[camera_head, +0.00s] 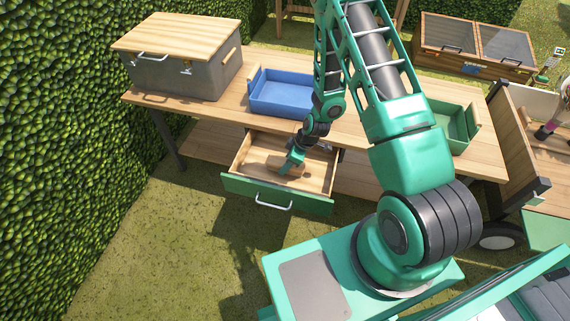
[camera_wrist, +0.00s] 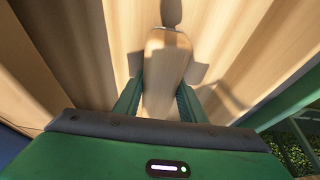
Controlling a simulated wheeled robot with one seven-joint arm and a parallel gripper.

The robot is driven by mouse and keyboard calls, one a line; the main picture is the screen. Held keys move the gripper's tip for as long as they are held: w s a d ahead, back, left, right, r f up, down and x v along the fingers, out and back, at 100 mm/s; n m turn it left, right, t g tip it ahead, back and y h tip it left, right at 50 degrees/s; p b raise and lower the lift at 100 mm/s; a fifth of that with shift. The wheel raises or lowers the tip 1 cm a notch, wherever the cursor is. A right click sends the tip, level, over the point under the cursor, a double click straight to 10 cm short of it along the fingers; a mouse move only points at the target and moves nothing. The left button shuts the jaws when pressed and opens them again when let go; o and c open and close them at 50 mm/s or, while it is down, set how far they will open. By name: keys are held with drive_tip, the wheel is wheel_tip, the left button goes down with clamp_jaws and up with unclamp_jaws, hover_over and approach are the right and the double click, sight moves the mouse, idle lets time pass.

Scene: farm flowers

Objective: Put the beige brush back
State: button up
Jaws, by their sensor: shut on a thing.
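The beige brush (camera_wrist: 168,65) is between the two green fingers of my gripper (camera_wrist: 160,95) in the wrist view, and the fingers are shut on it. In the head view my gripper (camera_head: 291,162) reaches down into an open drawer (camera_head: 278,203) with a green front and a wooden inside. The brush is too small to make out clearly there. In the wrist view the wooden drawer floor lies below the brush. I cannot tell whether the brush touches it.
A blue tray (camera_head: 282,93) and a green tray (camera_head: 459,124) stand on the wooden table (camera_head: 215,108) above the drawer. A grey box with a wooden lid (camera_head: 180,58) stands at the table's left end. A wooden cart (camera_head: 522,150) is at the right. A hedge borders the left.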

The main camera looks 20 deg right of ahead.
drive_tip(key=o, duration=1.4)
drive_tip(key=shift+w, duration=0.1)
drive_tip(key=v, duration=1.2)
drive_tip(key=shift+r, duration=0.1)
